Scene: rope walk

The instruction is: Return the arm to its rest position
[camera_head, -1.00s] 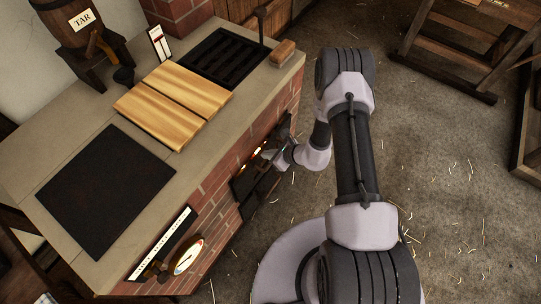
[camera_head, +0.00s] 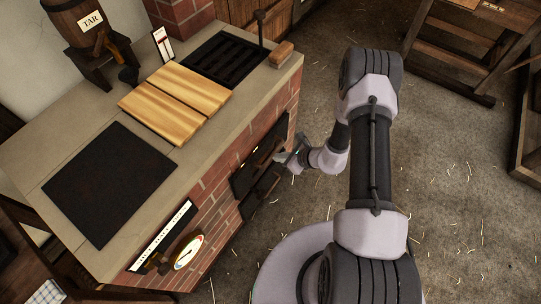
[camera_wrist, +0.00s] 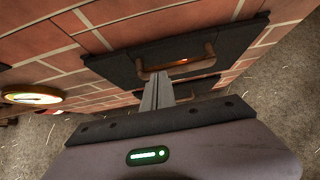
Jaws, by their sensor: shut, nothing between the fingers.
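My gripper (camera_head: 284,158) is in front of the brick stove's dark iron door (camera_head: 257,173) in the head view, at the end of my bent arm. In the wrist view my gripper (camera_wrist: 158,80) shows its two fingers pressed together, with nothing between them. The fingertips point toward the same door (camera_wrist: 120,68) and its copper-coloured handle (camera_wrist: 178,58). The handle lies just beyond the fingertips; I cannot tell whether they touch it. A small orange glow shows behind the handle.
The brick stove (camera_head: 222,172) carries a dark plate (camera_head: 108,184), wooden boards (camera_head: 174,103) and a black grate (camera_head: 225,60). A round gauge (camera_head: 188,252) sits on its front. A tar barrel (camera_head: 88,32) stands behind. Straw-strewn floor (camera_head: 455,170) is open at right, before wooden frames (camera_head: 466,45).

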